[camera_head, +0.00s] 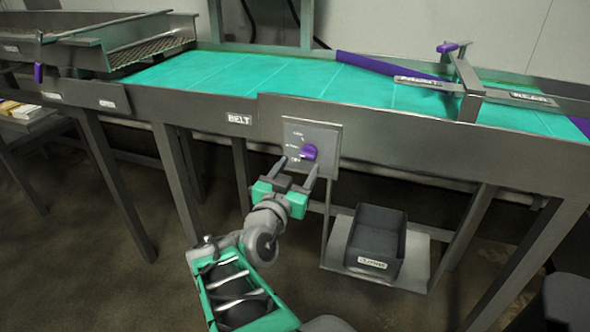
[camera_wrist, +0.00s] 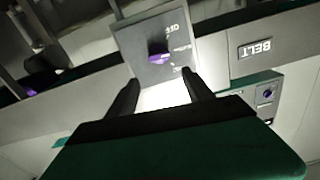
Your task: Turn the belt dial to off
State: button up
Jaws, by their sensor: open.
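The belt dial is a purple knob (camera_head: 309,152) on a grey square plate (camera_head: 327,137), fixed to the conveyor's front side. Small white markings stand around the knob's left side, too small to read surely in the head view. In the wrist view the knob (camera_wrist: 157,50) appears upside down on its plate, with "OFF" lettering above it. My gripper (camera_head: 295,172) is open and empty, just below and in front of the dial. In the wrist view my fingertips (camera_wrist: 162,84) stand apart, with the knob beyond them, between their lines and untouched.
A "BELT" label (camera_head: 240,119) is on the frame left of the dial. The green conveyor belt (camera_head: 235,78) runs above. A dark bin (camera_head: 376,238) stands on a low shelf (camera_head: 412,275) at lower right. A purple-tipped diverter arm (camera_head: 462,75) crosses the belt at right.

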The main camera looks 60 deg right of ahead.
aim_at(307, 157)
jog(key=d, duration=0.2)
jog(key=w+d+f, duration=0.1)
jog(key=d, duration=0.2)
jog(key=d+f, duration=0.1)
jog(key=d, duration=0.1)
jog(key=shift+w+d, duration=0.3)
jog(key=shift+d, duration=0.1)
jog(key=shift+c, duration=0.3)
grip_shut()
jog(key=shift+n, duration=0.3)
jog(key=n, duration=0.4)
jog(key=n+p, duration=0.1)
jog(key=n, duration=0.4)
jog(key=shift+n, duration=0.3)
